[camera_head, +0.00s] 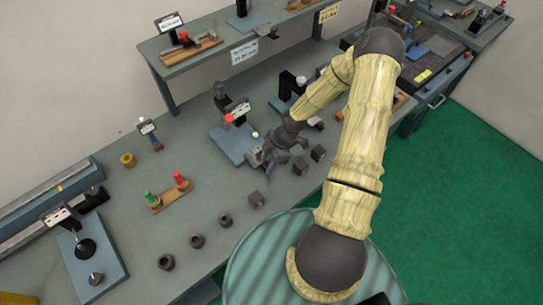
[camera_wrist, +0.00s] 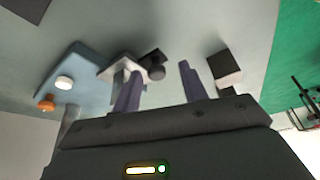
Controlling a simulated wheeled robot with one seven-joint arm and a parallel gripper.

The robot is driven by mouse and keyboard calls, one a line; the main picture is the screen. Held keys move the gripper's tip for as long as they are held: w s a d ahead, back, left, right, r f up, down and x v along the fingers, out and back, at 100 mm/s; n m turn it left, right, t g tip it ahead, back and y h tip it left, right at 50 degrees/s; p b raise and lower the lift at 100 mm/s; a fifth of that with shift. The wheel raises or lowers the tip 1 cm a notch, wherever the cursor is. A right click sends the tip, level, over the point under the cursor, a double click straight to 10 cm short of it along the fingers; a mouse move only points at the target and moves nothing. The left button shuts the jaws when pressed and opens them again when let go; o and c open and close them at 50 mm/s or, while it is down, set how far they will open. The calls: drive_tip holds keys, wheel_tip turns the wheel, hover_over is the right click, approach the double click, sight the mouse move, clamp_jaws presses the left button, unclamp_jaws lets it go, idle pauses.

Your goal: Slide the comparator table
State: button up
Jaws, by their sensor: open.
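A gauge stand with a blue base (camera_head: 229,143) and a small display (camera_head: 237,110) stands mid-bench; I take it to be the comparator. My gripper (camera_head: 272,154) is at the base's right edge, over the bench, with its jaws apart and nothing between them. In the wrist view, my gripper (camera_wrist: 158,85) has two spread fingers. The blue base (camera_wrist: 78,72), with a white button and an orange knob, is to their left. A pale plate (camera_wrist: 114,68) with a dark knob (camera_wrist: 156,70) is by the left finger, which partly hides it. Contact cannot be told.
Dark blocks (camera_head: 300,167) stand right of and in front of my gripper; one block (camera_wrist: 225,66) is beside the right finger. A wooden rack (camera_head: 170,192) with green and red handled gauges is left. A raised shelf (camera_head: 215,45) runs behind.

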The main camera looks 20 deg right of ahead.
drive_tip(key=b+v, duration=0.2)
drive_tip(key=v, duration=1.5)
drive_tip(key=shift+d+r, duration=0.15)
drive_tip(key=s+a+r+m+t+h+b, duration=0.1)
drive_tip(key=s+a+r+m+h, duration=0.1)
drive_tip(key=s+a+m, duration=0.3)
drive_tip(key=s+a+r+m+t+h+b, duration=0.1)
drive_tip(key=s+a+r+m, duration=0.3)
drive_tip(key=m, duration=0.8)
drive_tip(key=shift+s+a+h+b, duration=0.35)
drive_tip(key=shift+s+a+h, duration=0.25)
drive_tip(key=shift+a+h, duration=0.15)
drive_tip(key=shift+w+d+r, duration=0.1)
